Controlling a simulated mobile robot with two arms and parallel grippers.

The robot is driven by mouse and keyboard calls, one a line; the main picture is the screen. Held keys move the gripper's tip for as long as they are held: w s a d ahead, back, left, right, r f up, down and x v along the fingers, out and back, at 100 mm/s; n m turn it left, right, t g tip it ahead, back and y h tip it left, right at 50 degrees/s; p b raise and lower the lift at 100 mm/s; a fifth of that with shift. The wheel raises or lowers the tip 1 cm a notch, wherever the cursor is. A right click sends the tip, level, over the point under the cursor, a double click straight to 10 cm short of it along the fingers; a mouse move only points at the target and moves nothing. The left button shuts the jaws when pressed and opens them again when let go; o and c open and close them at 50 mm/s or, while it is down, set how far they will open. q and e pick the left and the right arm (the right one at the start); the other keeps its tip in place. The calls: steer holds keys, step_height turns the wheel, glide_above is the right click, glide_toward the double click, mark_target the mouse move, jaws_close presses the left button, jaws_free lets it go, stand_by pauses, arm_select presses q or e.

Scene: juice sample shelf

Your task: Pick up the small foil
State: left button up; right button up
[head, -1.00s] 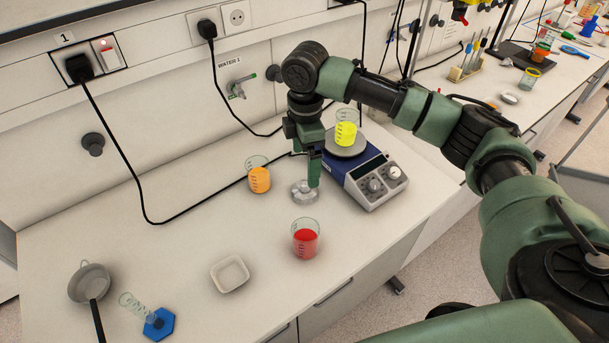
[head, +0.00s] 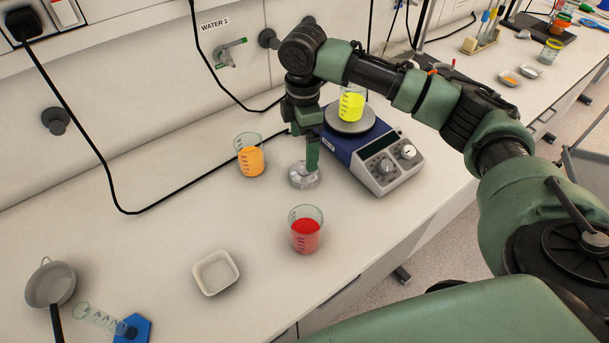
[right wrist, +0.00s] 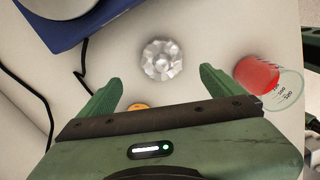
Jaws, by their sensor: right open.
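The small foil (head: 304,176) is a crumpled silver piece on the white bench, between the orange beaker and the scale-like blue device. It also shows in the right wrist view (right wrist: 161,60), just beyond the fingertips and about midway between their lines. My right gripper (head: 308,160) points down at the foil in the head view, one finger partly in front of it. In the right wrist view my right gripper (right wrist: 163,76) is open, with nothing between its fingers. Whether a finger touches the foil cannot be told. My left gripper is not in view.
A beaker of orange liquid (head: 251,161) stands left of the foil, and a red one (head: 305,236) in front. The blue device (head: 375,158) bears a yellow beaker (head: 351,106). A white dish (head: 216,272) and a strainer (head: 50,285) are at front left.

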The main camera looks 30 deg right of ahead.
mark_target(304, 171)
steer(key=shift+s+f+p, duration=0.15)
steer(key=shift+f+p, duration=0.15)
steer(key=shift+f, duration=0.45)
steer(key=f+p, duration=0.1)
steer(key=f, duration=0.1)
steer(key=f+p, duration=0.1)
steer(key=f, duration=0.2)
steer(key=shift+s+d+f, duration=0.1)
steer(key=shift+d+f, duration=0.1)
steer(key=shift+f, duration=0.35)
steer(key=c, duration=1.3)
steer(key=shift+c, duration=0.2)
